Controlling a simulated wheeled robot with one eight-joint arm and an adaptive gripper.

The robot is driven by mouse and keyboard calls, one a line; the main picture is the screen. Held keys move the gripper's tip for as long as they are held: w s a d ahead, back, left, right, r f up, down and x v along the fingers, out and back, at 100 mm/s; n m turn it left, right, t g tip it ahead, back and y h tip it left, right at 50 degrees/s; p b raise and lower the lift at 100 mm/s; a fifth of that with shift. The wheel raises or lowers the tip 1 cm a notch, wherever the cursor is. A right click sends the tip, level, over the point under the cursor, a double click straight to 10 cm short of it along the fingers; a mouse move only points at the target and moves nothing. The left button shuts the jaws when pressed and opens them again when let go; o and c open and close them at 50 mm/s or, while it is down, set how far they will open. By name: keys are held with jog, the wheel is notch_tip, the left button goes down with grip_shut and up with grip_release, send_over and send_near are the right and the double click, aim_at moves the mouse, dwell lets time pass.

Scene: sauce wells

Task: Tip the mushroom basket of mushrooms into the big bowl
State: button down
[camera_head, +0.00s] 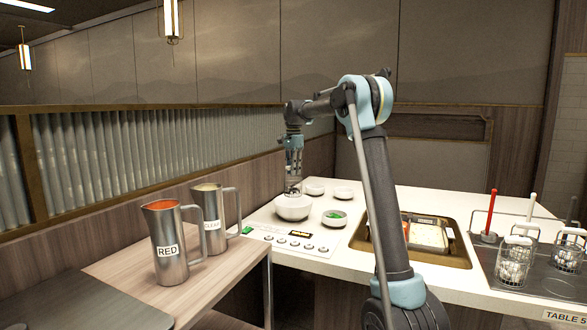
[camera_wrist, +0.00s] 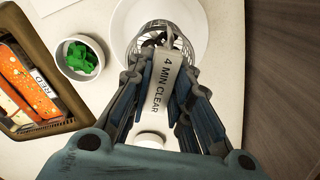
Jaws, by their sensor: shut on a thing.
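My gripper (camera_head: 293,160) is shut on the handle of a wire basket (camera_head: 293,184), directly over the big white bowl (camera_head: 292,208). In the wrist view, the fingers of my gripper (camera_wrist: 166,85) close on a pale handle tag reading "4 MN CLEAR". The wire basket (camera_wrist: 138,42) shows beyond the tag with dark pieces in it, probably mushrooms. The big bowl (camera_wrist: 198,22) lies beneath it. The bowl's inside and the lower part of the basket are partly hidden, and I cannot tell how far the basket is tilted.
A small bowl with green bits (camera_head: 334,218) stands right of the big bowl, and small white bowls behind. Metal jugs labelled RED (camera_head: 170,262) and CLEAR (camera_head: 211,232) stand on the left.

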aim_at(293, 178)
jog(key=shift+f, duration=1.8)
jog(key=shift+w+a, duration=0.1)
